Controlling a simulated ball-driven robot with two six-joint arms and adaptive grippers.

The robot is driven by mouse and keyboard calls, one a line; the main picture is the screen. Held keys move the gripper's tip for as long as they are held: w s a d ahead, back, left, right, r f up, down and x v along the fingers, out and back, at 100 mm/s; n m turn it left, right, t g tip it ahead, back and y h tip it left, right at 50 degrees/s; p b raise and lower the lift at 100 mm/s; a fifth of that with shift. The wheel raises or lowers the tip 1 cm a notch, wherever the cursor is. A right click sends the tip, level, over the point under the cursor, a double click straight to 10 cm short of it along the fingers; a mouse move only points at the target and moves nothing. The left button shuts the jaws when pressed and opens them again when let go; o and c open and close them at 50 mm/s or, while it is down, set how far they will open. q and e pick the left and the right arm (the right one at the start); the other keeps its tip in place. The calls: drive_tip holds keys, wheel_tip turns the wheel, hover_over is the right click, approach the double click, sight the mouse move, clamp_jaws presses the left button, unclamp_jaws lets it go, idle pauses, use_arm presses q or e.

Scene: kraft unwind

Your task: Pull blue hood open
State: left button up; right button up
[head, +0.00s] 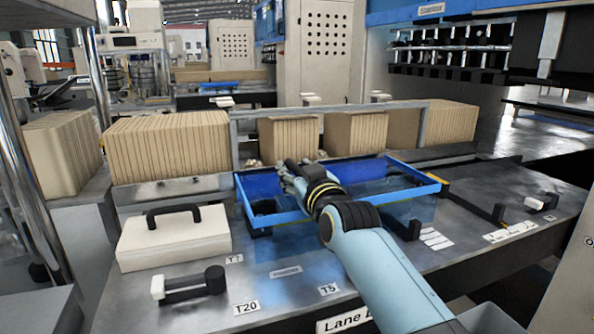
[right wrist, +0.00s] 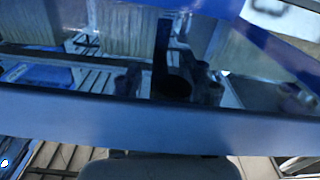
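The blue hood (head: 276,218) is a blue frame around a see-through, reflecting panel, in the middle of the head view. It lies low over the metal bench. In the right wrist view its blue bar (right wrist: 160,126) runs across the whole picture. My right gripper (head: 292,178) is at the hood's left part, over or against its frame; contact is unclear. In the right wrist view a dark gripper part (right wrist: 160,166) shows just below the blue bar. The finger gap is hidden. My left gripper is not in view.
Rows of tan cardboard sheets (head: 168,146) stand behind the hood. A white case with a black handle (head: 172,240) and a black bar handle (head: 188,286) are at the left on the bench. Black rails (head: 472,208) lie at the right. Tall machines stand behind.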

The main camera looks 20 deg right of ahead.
sight(355, 181)
clamp_jaws()
drive_tip(key=shift+d, duration=0.1)
drive_tip(key=d+b, duration=0.1)
drive_tip(key=d, duration=0.3)
drive_tip(key=d+b, duration=0.2)
drive_tip(key=d, duration=0.2)
drive_tip(key=d+b, duration=0.1)
drive_tip(key=d, duration=0.4)
drive_tip(key=shift+w+f, duration=0.2)
drive_tip(key=shift+w, duration=0.05)
drive_tip(key=shift+d+r, duration=0.15)
drive_tip(key=shift+d, duration=0.15)
